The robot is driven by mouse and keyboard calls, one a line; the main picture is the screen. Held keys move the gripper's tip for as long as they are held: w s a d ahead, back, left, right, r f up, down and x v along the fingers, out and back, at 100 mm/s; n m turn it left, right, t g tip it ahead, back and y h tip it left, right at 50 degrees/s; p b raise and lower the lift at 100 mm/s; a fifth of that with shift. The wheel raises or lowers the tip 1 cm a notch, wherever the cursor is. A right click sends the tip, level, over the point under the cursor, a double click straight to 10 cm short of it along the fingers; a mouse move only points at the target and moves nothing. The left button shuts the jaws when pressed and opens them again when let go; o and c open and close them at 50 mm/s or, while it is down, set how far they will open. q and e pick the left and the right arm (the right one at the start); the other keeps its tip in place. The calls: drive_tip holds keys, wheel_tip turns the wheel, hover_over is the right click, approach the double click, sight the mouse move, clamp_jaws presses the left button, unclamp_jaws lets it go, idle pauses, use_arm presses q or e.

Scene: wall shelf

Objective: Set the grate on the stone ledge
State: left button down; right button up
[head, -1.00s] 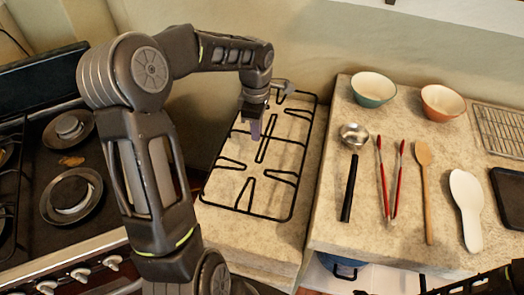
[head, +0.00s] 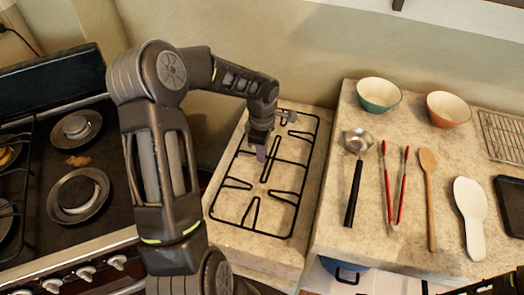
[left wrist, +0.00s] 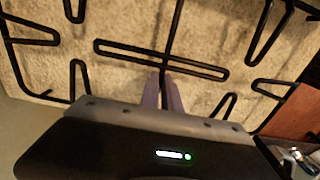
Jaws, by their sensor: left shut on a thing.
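The black wire grate (head: 271,165) lies flat-looking over the pale stone ledge (head: 262,252) in the head view, within its width. My left gripper (head: 261,153) reaches down from above and is shut on a bar near the grate's middle. In the left wrist view, the two fingertips (left wrist: 164,90) pinch that bar, and the grate (left wrist: 120,53) spreads above the mottled stone (left wrist: 130,25). I cannot tell whether the grate touches the stone or hangs slightly above it. My right gripper is not clearly in view.
A stove (head: 120,225) stands left of the ledge. A stone counter (head: 330,225) to the right holds two bowls (head: 379,95), a ladle (head: 352,195), red tongs (head: 403,180), a wooden spoon (head: 430,200), a white spatula (head: 470,215), a wire rack and a dark tray.

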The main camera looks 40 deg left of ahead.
use_arm(q)
drive_tip(key=c, duration=1.6)
unclamp_jaws()
drive_tip(key=shift+f, duration=0.1)
wheel_tip(320, 180, up, 12)
drive_tip(key=shift+r+b, duration=0.15)
drive_tip(key=shift+b, duration=0.25)
